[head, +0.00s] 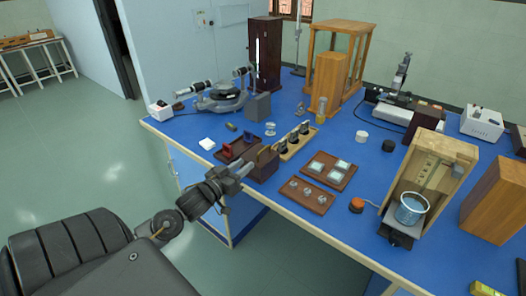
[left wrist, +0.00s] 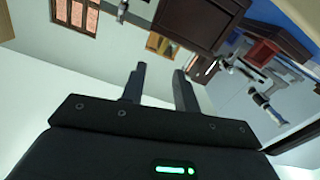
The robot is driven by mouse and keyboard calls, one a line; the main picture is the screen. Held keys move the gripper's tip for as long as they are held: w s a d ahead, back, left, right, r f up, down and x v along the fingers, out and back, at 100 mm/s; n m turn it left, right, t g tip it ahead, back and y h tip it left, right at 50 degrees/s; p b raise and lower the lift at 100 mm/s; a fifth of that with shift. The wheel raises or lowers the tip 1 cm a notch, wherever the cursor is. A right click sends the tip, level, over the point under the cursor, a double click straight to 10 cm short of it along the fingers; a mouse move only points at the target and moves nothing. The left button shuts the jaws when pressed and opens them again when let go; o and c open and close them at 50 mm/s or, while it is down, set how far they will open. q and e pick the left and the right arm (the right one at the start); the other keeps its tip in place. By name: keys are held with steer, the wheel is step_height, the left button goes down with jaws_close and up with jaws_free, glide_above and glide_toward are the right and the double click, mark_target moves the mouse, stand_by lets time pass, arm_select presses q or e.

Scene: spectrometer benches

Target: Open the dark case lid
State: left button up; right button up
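A small dark brown case (head: 262,165) sits at the near edge of the blue bench, beside a brown tray with red and blue pieces (head: 232,149). Whether its lid is shut or partly raised is too small to tell. My left gripper (head: 243,169) is just left of this case, close to its near side; I cannot tell whether they touch. In the left wrist view its two fingers (left wrist: 159,80) stand apart with nothing between them. A dark brown box (left wrist: 198,20) and a red piece (left wrist: 262,53) show beyond the fingers there. My right gripper is in neither view.
A rack with dark pieces (head: 294,140) and two brown trays (head: 307,196) (head: 330,169) stand right of the case. A spectrometer (head: 220,97) and a tall dark cabinet (head: 265,52) stand behind. Open floor (head: 110,160) lies to the left.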

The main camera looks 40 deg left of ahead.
mark_target(263, 150)
arm_select(q)
steer(key=w+p, duration=0.1)
steer(key=w, duration=0.8)
steer(key=shift+w+a, duration=0.1)
steer(key=shift+w, duration=0.8)
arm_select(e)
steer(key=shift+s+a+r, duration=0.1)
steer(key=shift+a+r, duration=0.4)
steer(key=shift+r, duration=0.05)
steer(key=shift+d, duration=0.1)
arm_select(q)
jaws_close()
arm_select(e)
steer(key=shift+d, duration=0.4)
